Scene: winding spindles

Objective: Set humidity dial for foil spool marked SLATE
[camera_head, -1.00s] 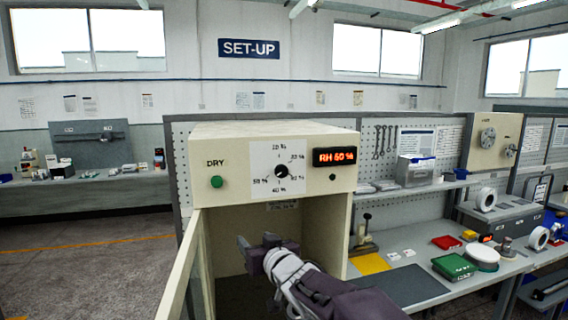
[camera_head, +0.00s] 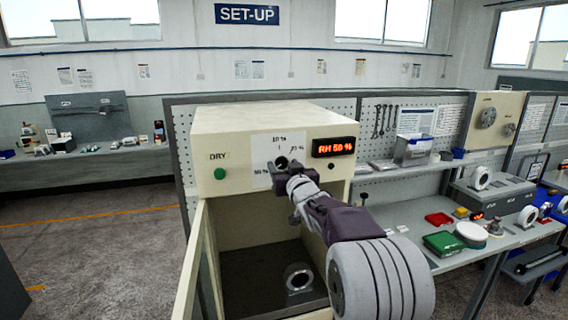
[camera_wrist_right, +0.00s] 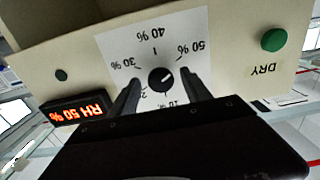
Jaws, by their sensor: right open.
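The humidity dial is a black knob (camera_head: 282,162) on a white percentage plate (camera_head: 262,150) on the front of a cream cabinet. The red display (camera_head: 333,147) beside it reads RH 50 %. My right gripper (camera_head: 281,172) is at the dial, covering its lower part. In the right wrist view, seen upside down, the open fingers of the gripper (camera_wrist_right: 160,92) lie either side of the knob (camera_wrist_right: 161,78). The knob's light mark points toward 50 %. A pale ring-shaped spool (camera_head: 298,277) lies on the cabinet floor; no SLATE marking is readable. My left gripper is out of view.
A green DRY button (camera_head: 220,173) is left of the dial. The cabinet door (camera_head: 193,270) stands open at the left. A bench to the right holds a green box (camera_head: 442,243), a red tray (camera_head: 438,219) and white spools. Open floor lies to the left.

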